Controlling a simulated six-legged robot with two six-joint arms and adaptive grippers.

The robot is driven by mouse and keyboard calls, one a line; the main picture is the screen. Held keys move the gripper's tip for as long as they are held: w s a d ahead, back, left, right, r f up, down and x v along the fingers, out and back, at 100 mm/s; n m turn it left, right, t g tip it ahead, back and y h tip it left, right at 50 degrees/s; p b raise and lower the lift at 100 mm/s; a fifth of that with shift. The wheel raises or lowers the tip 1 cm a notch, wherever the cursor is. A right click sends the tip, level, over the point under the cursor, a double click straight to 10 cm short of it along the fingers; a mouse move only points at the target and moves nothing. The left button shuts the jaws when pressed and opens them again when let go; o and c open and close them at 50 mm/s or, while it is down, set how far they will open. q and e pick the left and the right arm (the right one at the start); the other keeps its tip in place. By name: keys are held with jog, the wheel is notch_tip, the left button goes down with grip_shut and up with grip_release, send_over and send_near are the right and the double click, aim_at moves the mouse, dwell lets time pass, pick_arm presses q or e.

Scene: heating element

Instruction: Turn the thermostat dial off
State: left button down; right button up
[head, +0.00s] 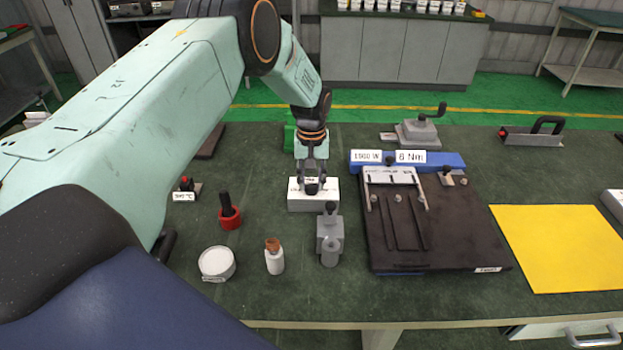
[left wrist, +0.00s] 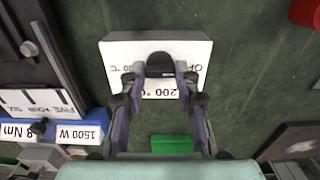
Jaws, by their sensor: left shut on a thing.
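The thermostat is a white box (head: 300,205) on the green bench, left of the black plate in the head view. In the left wrist view the box (left wrist: 120,47) bears upside-down labels: a partly hidden one starting with "O" at right, one ending in "00 °C" at left, and "200 °C" on the near side. Its black dial (left wrist: 160,62) is in the middle of the box. My left gripper (head: 313,186) points down over the box, and its fingers (left wrist: 160,80) are shut on the dial from both sides. The dial's pointer mark is hidden.
A grey fixture (head: 330,240) stands just in front of the box. The black plate (head: 440,235) with a blue bar (head: 445,160) lies to the right. A red-based knob (head: 230,217), a white round tin (head: 217,263) and a small bottle (head: 275,260) stand to the left.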

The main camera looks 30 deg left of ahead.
aim_at(311, 184)
pick_arm(q)
jog(key=c, duration=1)
grip_release()
jog(key=shift+o, duration=0.2)
jog(key=shift+r, duration=0.1)
notch_tip(311, 184, up, 12)
